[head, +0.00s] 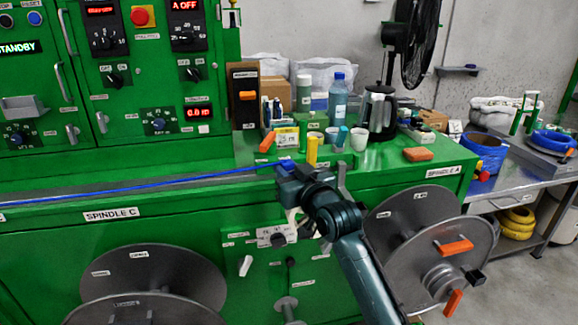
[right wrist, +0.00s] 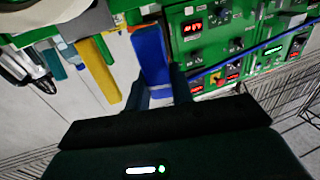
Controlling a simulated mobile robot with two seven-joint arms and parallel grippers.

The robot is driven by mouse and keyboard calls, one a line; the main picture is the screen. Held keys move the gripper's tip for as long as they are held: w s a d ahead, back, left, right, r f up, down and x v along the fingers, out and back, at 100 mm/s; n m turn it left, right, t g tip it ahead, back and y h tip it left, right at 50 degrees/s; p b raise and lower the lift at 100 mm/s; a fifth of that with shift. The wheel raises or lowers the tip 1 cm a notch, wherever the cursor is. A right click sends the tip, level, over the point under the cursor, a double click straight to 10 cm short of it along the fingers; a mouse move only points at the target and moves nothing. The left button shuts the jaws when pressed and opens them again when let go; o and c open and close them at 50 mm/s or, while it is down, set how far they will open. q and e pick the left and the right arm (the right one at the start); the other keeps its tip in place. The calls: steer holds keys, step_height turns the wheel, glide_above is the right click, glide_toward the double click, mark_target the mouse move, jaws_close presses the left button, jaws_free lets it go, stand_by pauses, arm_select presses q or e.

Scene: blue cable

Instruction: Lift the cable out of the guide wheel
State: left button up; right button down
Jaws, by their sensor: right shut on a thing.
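The blue cable (head: 150,185) runs nearly straight from the left edge along the green machine's ledge to my right gripper (head: 287,168). In the right wrist view the cable (right wrist: 235,62) runs off to the upper right from beside the fingers. My right gripper (right wrist: 158,88) is shut, with a blue block-like piece (right wrist: 150,52) at its fingers, apparently at the cable's end. The grip itself is partly hidden by the fingers. I cannot make out the guide wheel; it may be hidden around the gripper. My left gripper is not in view.
A yellow cylinder (head: 312,151) stands just behind my right gripper. Cups, a blue bottle (head: 338,98) and a kettle (head: 377,112) crowd the ledge behind. An orange block (head: 418,154) lies to the right. Large grey reels (head: 153,280) sit on the machine's front below.

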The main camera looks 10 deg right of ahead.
steer(key=shift+s+a+f+p, duration=0.15)
steer(key=shift+s+a+p, duration=0.3)
steer(key=shift+s, duration=0.4)
steer(key=shift+s+a+f+p, duration=0.1)
steer(key=shift+s+a+p, duration=0.35)
steer(key=shift+s, duration=0.35)
steer(key=shift+s+a+f+p, duration=0.15)
steer(key=shift+s+a+p, duration=0.25)
steer(key=shift+s, duration=0.45)
